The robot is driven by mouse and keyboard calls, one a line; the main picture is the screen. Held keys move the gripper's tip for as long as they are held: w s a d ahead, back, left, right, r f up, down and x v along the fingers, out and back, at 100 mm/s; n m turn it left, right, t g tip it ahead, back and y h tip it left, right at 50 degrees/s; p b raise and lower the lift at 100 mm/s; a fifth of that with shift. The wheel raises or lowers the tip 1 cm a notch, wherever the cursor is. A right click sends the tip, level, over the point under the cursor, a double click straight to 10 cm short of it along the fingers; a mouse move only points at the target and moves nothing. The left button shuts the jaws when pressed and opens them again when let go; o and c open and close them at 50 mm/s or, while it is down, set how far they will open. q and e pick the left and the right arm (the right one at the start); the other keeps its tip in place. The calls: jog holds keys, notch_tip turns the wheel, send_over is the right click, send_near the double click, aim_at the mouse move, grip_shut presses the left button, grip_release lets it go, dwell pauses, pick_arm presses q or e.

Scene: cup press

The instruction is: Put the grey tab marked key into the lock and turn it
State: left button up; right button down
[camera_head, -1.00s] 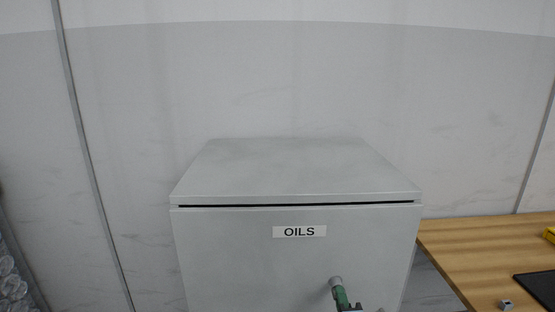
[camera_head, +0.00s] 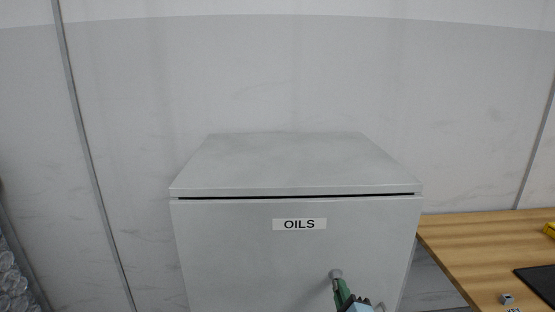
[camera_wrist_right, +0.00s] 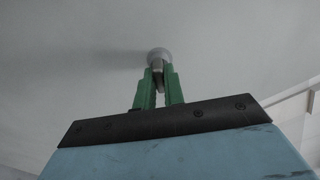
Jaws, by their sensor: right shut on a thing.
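A grey cabinet (camera_head: 240,255) with an "OILS" label stands in the middle of the head view. A small round grey lock (camera_head: 336,273) sits on its front, low and right of the label. My right gripper (camera_head: 339,288) is at the lock, with green fingers. In the right wrist view the green fingers (camera_wrist_right: 159,85) are shut on a small grey key tab (camera_wrist_right: 158,67), whose end meets the round lock (camera_wrist_right: 159,53). How deep the tab sits is hidden, and its marking cannot be read. My left gripper is not in view.
A wooden table (camera_head: 470,250) stands at the right with a black mat (camera_head: 540,282), a small grey block (camera_head: 506,298) and a yellow thing (camera_head: 549,229). Wrapped material (camera_head: 12,275) shows at the far left edge. A pale wall is behind the cabinet.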

jog(key=shift+w+r+m, duration=0.15)
jog(key=shift+r+m, duration=0.15)
jog(key=shift+m, duration=0.2)
jog(key=m, duration=0.6)
jog(key=shift+b, duration=0.4)
jog(key=c, duration=1.8)
grip_release()
jog(key=o, duration=0.4)
jog(key=shift+w+f, duration=0.15)
jog(key=shift+f, duration=0.05)
jog(key=shift+s, duration=0.2)
jog(key=s, duration=0.9)
jog(key=shift+d+p, duration=0.15)
jog(key=shift+p, duration=0.15)
